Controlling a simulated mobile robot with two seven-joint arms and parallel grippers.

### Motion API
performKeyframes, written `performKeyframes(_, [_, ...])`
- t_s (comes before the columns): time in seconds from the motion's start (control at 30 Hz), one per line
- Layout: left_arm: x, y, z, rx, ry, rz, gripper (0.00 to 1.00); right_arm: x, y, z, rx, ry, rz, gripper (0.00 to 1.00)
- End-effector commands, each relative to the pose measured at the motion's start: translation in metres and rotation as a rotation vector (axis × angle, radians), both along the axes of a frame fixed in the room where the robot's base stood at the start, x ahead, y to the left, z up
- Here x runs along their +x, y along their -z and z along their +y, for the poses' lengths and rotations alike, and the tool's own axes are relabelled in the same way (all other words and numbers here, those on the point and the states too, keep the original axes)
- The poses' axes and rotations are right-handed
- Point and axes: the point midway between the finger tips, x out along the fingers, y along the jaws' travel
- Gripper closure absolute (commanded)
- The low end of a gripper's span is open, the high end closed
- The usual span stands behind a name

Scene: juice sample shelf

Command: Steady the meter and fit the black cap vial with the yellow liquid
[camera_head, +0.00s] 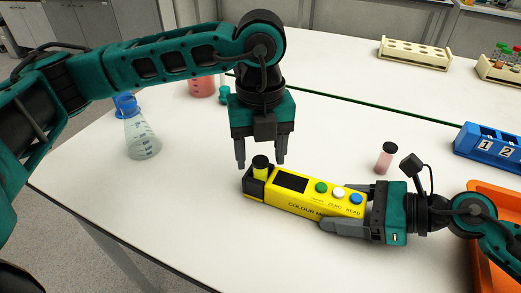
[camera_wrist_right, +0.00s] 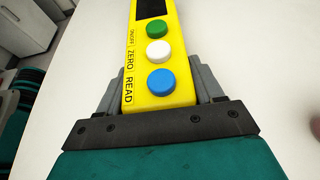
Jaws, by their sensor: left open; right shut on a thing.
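The yellow colour meter (camera_head: 290,203) lies on the white table, with a dark display and green, white and blue buttons. The vial with the black cap (camera_head: 260,161) and yellow liquid (camera_head: 260,173) stands upright in the dark holder at the meter's left end. My left gripper (camera_head: 261,161) points down, open, its fingers on either side of the cap in the head view; I cannot tell whether they touch it. My right gripper (camera_head: 348,208) is shut on the meter's right end. The right wrist view shows its fingers along both sides of the meter (camera_wrist_right: 152,70).
A pink vial (camera_head: 384,158) stands behind the right gripper. A blue numbered rack (camera_head: 490,148) and an orange tray (camera_head: 484,188) are at right. A flask (camera_head: 140,137) and a red-liquid beaker (camera_head: 202,86) stand at left. A cream rack (camera_head: 414,53) is farther back.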

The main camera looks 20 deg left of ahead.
Motion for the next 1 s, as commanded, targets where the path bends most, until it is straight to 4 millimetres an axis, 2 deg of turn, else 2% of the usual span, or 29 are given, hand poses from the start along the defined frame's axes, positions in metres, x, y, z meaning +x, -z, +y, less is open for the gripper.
performKeyframes(0.17, [0.001,-0.022,0.0,-0.002,-0.001,-0.005,0.39,0.0,-0.001,0.0,0.001,0.001,0.0,0.79])
performKeyframes(0.4, [0.001,-0.075,-0.001,-0.002,0.0,-0.006,0.39,0.001,0.0,0.0,0.001,0.001,0.0,0.79])
performKeyframes(0.6, [0.001,-0.107,-0.001,-0.001,0.0,-0.003,0.39,0.0,0.0,0.0,0.001,0.001,0.0,0.79])
performKeyframes(0.73, [0.0,-0.117,0.0,-0.001,0.001,-0.002,0.39,0.0,0.0,0.0,0.001,0.001,0.0,0.79])
performKeyframes(1.0, [0.0,-0.119,0.0,0.0,0.0,-0.001,0.39,0.0,0.0,0.0,0.001,0.001,0.0,0.79])
